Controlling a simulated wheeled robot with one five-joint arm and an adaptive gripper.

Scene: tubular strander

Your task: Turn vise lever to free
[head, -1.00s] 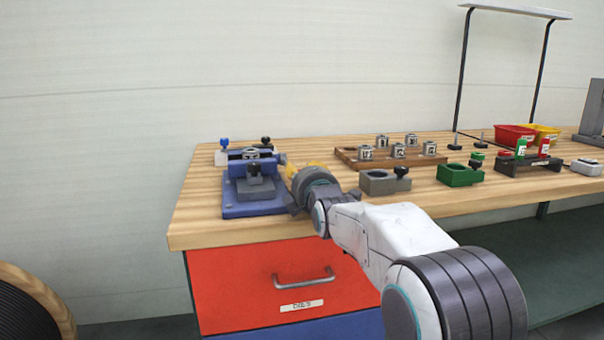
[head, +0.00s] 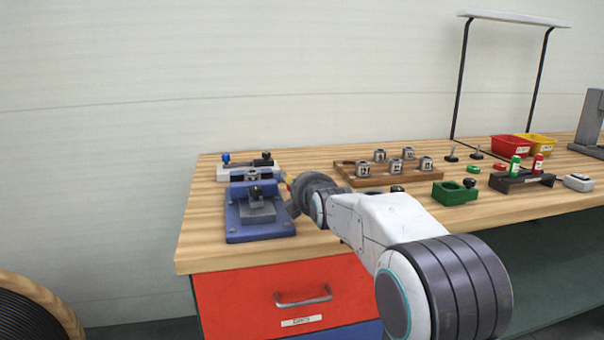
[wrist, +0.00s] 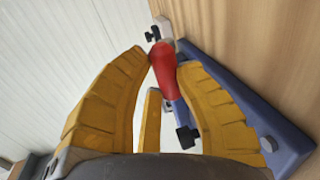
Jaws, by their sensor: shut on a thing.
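The blue vise (head: 238,236) with a grey block and a black knob stands at the left end of the bench. My gripper (wrist: 163,62) has its yellow fingers closed on the red grip of the vise lever (wrist: 163,78), one finger on each side. In the head view my gripper (head: 290,186) is at the vise's right side, and my own wrist mostly hides the lever there. The vise's blue base also shows in the wrist view (wrist: 262,118).
A white fixture (head: 224,173) with blue and black knobs stands behind the vise. A wooden tray of several metal blocks (head: 372,181) and a green holder (head: 452,194) are to the right. The bench's front left corner is clear.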

